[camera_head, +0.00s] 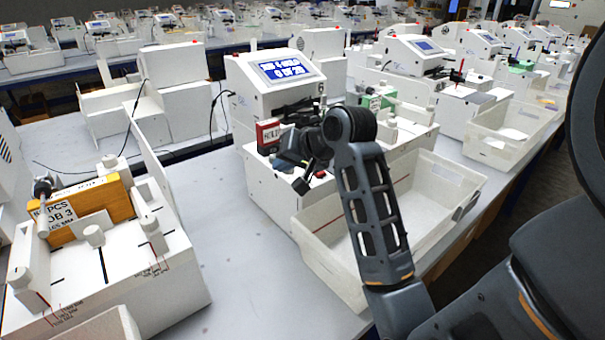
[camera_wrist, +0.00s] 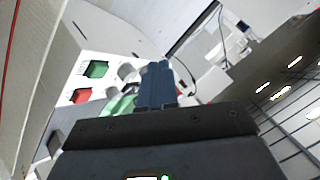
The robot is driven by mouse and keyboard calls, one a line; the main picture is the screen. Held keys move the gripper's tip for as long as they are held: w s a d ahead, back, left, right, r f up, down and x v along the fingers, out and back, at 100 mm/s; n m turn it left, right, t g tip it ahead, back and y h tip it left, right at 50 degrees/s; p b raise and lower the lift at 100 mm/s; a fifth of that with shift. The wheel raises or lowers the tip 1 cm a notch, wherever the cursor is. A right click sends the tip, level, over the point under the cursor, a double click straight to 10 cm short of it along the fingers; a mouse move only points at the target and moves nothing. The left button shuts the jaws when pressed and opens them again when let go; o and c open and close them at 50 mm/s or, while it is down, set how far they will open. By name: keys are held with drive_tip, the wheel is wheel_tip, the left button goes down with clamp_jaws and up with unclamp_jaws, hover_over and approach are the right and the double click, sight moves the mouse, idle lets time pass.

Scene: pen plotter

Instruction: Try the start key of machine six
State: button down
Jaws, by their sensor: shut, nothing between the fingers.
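To the left, another machine (camera_head: 160,275) holds a yellow-orange block with a JOB 3 label. The table between them is clear.

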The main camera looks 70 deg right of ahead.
drive_tip(key=s+d+r+g, duration=0.1)
drive_tip(key=s+d+r, duration=0.2)
drive_tip(key=d+r, duration=0.2)
drive_tip(key=shift+s+d+r+m+p, duration=0.15)
drive_tip(key=shift+d+r+m+p, duration=0.15)
drive_tip(key=shift+m+p, duration=0.1)
drive_tip(key=shift+f, duration=0.15)
wheel_tip(320, 180, down, 8)
drive_tip(key=b, duration=0.3)
drive_tip(key=shift+f, duration=0.3)
drive_tip(key=shift+f, duration=0.2)
idle(1.7)
drive_tip(key=shift+f, duration=0.2)
